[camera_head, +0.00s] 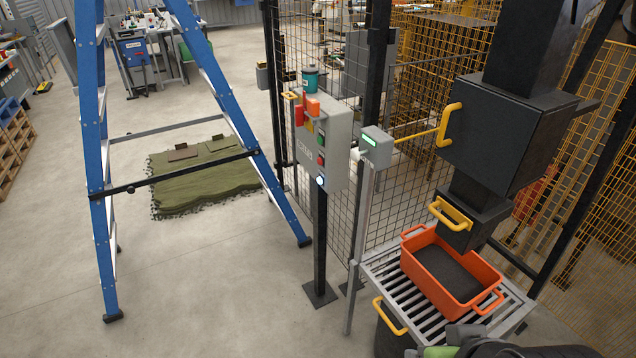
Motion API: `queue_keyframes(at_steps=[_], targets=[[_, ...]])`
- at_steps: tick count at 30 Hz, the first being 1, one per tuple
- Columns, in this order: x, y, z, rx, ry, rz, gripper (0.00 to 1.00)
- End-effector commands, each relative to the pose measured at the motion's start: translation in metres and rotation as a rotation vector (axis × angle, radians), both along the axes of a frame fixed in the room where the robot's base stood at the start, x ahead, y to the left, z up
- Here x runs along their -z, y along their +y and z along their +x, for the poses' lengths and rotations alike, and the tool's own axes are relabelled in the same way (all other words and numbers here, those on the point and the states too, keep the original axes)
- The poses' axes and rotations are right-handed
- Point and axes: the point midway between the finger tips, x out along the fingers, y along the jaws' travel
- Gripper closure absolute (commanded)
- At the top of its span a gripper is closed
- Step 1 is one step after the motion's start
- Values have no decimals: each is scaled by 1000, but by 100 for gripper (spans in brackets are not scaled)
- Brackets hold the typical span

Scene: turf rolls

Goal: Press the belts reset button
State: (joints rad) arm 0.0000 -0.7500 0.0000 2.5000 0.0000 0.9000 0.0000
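A grey control box (325,130) stands on a dark post in the middle of the head view, in front of the mesh fence. Its face carries small red and green buttons and lettering too small to read surely. A round button (320,181) glows bluish white at the lower edge of the face. Nothing touches it. I cannot tell which button is the belts reset. Orange-red tags or flaps hang at the upper part of the box and cover some of its face. Dark grey and green parts at the bottom edge may be my arm; no gripper fingers show.
A blue stepladder (95,160) stands left of the box. A teal container (310,78) sits on top of the box. A small grey terminal (377,142) on a post and an orange crate (478,310) on rollers are to the right. Open floor lies in front.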

Motion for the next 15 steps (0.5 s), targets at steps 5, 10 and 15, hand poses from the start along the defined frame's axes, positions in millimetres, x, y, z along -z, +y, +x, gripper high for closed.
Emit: queue_keyframes(at_steps=[5, 10, 15], targets=[[0, 0, 0, 0, 0, 0, 58], [0, 0, 0, 0, 0, 0, 84], [0, 0, 0, 0, 0, 0, 100]])
